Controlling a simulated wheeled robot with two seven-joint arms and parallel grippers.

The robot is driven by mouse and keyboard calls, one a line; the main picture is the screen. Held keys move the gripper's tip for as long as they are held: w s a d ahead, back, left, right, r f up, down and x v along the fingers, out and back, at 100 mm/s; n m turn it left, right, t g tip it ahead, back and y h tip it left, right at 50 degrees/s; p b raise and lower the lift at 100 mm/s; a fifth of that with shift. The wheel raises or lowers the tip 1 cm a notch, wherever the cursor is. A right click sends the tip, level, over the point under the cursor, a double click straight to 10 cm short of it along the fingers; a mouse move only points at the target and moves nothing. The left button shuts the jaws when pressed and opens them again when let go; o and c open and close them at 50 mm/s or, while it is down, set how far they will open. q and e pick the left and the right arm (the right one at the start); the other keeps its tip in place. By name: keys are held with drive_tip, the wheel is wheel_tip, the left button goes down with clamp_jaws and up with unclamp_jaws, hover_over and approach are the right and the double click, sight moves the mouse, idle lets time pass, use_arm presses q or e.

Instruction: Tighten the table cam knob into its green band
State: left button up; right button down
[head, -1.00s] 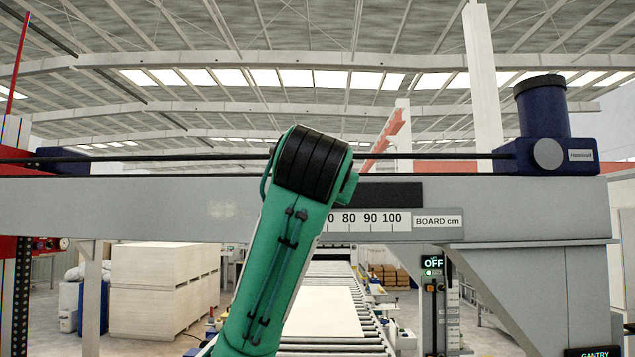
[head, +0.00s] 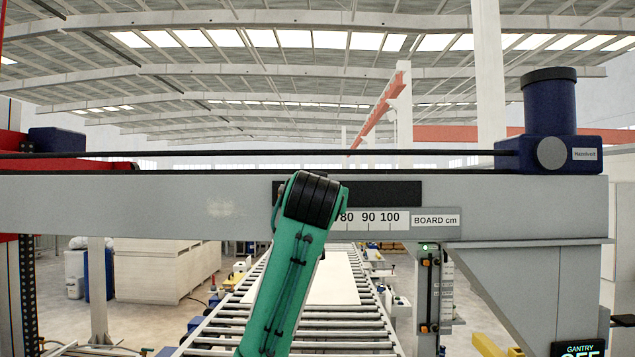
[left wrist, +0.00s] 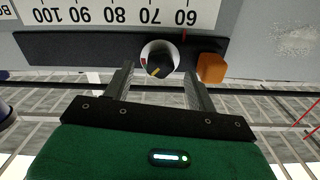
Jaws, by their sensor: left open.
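A small red mark shows at the dial's left side; I cannot make out a green band. My left gripper (left wrist: 160,76) is open, its two fingers pointing at the strip on either side of the knob. I cannot tell whether they touch it. In the head view my green left arm hides part of the dark strip (head: 385,192) and the knob. My right gripper is not in view.
An orange block (left wrist: 211,68) sits beside the knob, close to one finger. A "BOARD cm" scale (head: 370,219) runs along the grey beam (head: 130,208). A blue motor unit (head: 548,120) stands at the beam's right end. A roller conveyor (head: 350,335) carrying a pale board (head: 335,280) lies beyond.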

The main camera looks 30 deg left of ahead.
use_arm(q)
drive_tip(key=p+x, duration=0.1)
drive_tip(key=x, duration=0.1)
drive_tip(key=shift+w+a, duration=0.1)
drive_tip(key=shift+w, duration=0.15)
drive_tip(key=shift+c, duration=0.3)
drive_tip(key=c, duration=0.9)
drive_tip(key=shift+m+b, duration=0.55)
drive_tip(key=shift+m, duration=0.65)
drive_tip(key=o, duration=1)
drive_tip(key=shift+c, duration=0.2)
drive_tip(key=shift+s, duration=0.1)
